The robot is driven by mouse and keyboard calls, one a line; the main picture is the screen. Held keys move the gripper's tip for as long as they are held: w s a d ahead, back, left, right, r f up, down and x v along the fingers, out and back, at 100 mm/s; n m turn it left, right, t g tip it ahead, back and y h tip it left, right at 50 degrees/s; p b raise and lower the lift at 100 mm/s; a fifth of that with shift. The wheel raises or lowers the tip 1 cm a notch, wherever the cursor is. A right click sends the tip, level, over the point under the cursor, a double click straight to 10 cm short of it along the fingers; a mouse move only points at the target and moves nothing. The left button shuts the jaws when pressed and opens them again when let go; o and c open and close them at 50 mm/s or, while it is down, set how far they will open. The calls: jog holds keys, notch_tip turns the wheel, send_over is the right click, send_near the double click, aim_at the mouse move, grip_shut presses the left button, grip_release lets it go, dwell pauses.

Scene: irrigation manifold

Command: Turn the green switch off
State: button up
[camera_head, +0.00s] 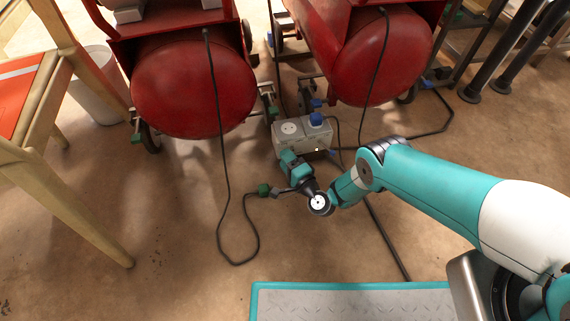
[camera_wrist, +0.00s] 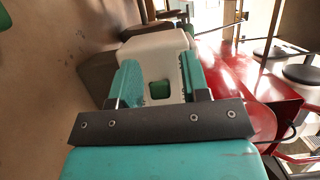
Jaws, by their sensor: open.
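The green switch (camera_wrist: 160,89) shows in the wrist view as a small green square in a dark recess on the pale face of a box. The light grey socket box (camera_head: 303,137) stands on the floor in the head view, and its pale body also fills the space past the fingers in the wrist view (camera_wrist: 155,48). My gripper (camera_head: 288,156) is at the front left side of the box. In the wrist view my gripper (camera_wrist: 160,64) is open, with one teal finger on each side of the switch. Contact cannot be told. The switch is hidden in the head view.
A blue plug (camera_head: 316,119) sits on top of the box. Two red tanks (camera_head: 193,85) (camera_head: 385,60) stand behind it. Black cables (camera_head: 222,165) and a green connector (camera_head: 264,190) lie on the floor nearby. A wooden chair (camera_head: 45,130) stands at left. The floor at lower left is clear.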

jog(key=shift+w+a, duration=0.25)
jog(key=shift+w, duration=0.1)
grip_shut()
